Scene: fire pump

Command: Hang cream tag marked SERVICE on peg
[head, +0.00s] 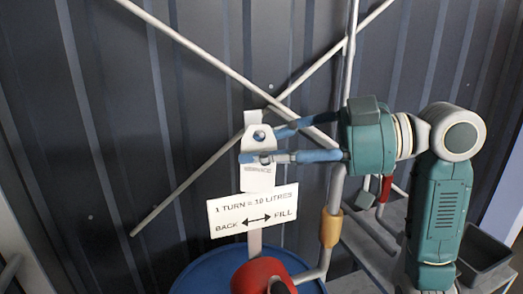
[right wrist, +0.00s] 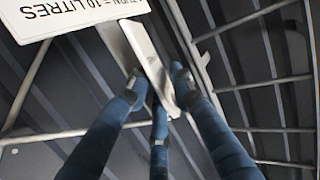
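The cream tag (head: 259,180) marked SERVICE hangs upright in the head view, with a dark hole near its top. My right gripper (head: 262,146) comes in from the right and is shut on the tag, with one finger crossing in front of the lettering. The right wrist view shows the tag (right wrist: 148,60) nearly edge-on among the blue fingers of the gripper (right wrist: 158,92). A pale upright post (head: 254,242) stands behind the tag, and its top shows just above it. The peg cannot be made out; the tag and gripper cover that part of the post. My left gripper is not in view.
A white sign (head: 253,210) reading 1 TURN = 10 LITRES is on the post below the tag. A blue drum (head: 205,275) and a red part (head: 262,274) are below it. Pale pipes cross the dark corrugated wall behind. A grey bin (head: 484,255) stands at the right.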

